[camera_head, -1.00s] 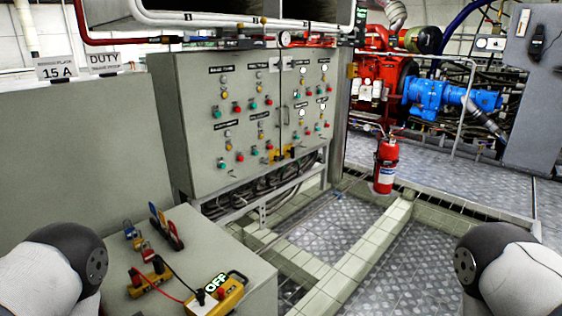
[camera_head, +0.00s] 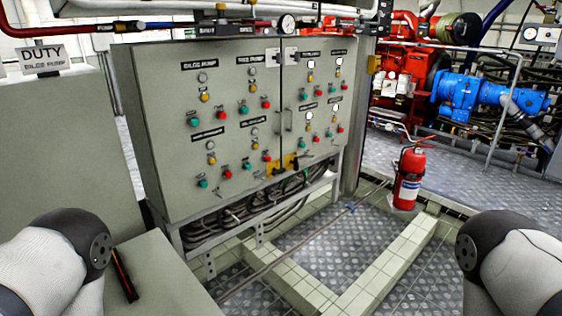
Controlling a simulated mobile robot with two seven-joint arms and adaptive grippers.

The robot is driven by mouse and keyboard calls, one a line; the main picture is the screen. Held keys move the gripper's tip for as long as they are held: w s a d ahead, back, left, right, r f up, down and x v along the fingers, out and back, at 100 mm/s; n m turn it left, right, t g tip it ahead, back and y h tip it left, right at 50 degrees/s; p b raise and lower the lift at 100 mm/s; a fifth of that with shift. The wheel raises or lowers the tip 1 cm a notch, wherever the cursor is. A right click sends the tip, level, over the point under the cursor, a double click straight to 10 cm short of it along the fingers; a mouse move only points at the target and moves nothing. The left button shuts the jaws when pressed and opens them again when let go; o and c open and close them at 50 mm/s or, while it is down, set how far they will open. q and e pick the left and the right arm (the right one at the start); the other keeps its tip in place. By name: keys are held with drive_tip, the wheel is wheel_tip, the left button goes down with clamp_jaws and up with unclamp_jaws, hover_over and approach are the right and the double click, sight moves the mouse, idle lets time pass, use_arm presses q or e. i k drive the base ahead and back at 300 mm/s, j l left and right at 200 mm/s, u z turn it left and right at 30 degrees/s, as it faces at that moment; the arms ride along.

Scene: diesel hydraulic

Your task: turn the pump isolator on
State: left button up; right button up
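A grey control cabinet (camera_head: 215,135) stands ahead with rows of green, red and yellow buttons under small black labels. Two yellow-and-black switches, one on the left door (camera_head: 272,168) and one on the right door (camera_head: 291,162), sit low near the middle seam. They look like isolator switches, but their settings are too small to read. Parts of my left and right arms show at the lower corners. Both grippers are outside the view, and nothing of mine touches the cabinet.
A grey bench (camera_head: 165,280) is at the lower left with a dark, thin object on it. A red fire extinguisher (camera_head: 408,180) stands right of the cabinet. Tiled low curbs (camera_head: 385,265) cross the metal floor. Blue (camera_head: 465,95) and red machinery stands behind.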

sight(276, 171)
drive_tip(key=i+l+u, duration=0.15)
drive_tip(key=i+l, duration=0.7)
drive_tip(key=i, duration=0.25)
drive_tip(key=i+l+u, duration=0.15)
drive_tip(key=i+l, duration=0.8)
drive_tip(key=i, duration=0.1)
